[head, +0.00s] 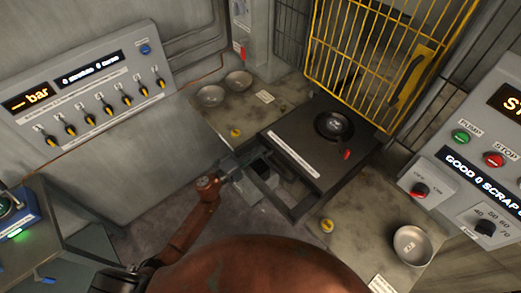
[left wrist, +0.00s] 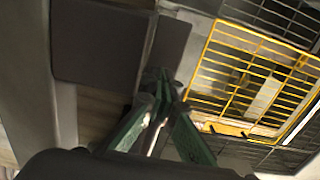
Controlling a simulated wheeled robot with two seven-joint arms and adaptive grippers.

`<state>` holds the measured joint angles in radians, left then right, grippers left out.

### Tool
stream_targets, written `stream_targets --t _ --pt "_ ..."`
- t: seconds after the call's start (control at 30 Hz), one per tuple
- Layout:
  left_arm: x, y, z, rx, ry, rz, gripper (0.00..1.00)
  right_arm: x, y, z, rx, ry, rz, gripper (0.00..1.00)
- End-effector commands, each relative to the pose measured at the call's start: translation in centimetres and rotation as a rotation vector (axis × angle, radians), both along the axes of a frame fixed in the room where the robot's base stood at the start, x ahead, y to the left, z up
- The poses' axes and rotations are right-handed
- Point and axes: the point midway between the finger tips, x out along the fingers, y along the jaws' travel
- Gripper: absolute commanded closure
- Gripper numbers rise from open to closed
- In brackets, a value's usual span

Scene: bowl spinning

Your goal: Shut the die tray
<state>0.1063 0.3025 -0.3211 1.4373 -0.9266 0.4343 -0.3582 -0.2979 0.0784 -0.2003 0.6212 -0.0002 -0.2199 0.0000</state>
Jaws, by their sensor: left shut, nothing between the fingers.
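The die tray (head: 291,205) shows in the head view as a dark frame sticking out from under the front of the black press table (head: 280,130). My right gripper is not in view.
A yellow mesh guard (head: 375,50) stands raised behind the press. Steel side tables (head: 270,110) flank it, with bowls (head: 210,96) on the left and another bowl (head: 412,246) on the right. Yellow buttons (head: 327,225) and a control panel (head: 470,160) are nearby.

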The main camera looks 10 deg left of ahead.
Motion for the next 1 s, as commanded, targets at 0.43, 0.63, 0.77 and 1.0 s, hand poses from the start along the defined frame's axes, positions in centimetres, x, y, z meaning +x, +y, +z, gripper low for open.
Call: stream_targets --t 0.43,0.63,0.77,1.0 --pt "-6.6 5.9 -0.2 0.003 0.002 -0.007 1.00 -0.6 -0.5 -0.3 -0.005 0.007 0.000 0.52" --pt "-8.5 7.5 -0.1 0.003 0.001 -0.007 1.00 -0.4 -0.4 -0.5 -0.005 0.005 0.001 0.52" --pt "-9.7 7.5 -0.7 -0.008 -0.005 -0.011 1.00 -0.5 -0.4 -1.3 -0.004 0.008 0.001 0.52" --pt "-15.5 5.5 -3.4 -0.086 -0.078 -0.014 1.00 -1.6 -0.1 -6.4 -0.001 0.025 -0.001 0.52"
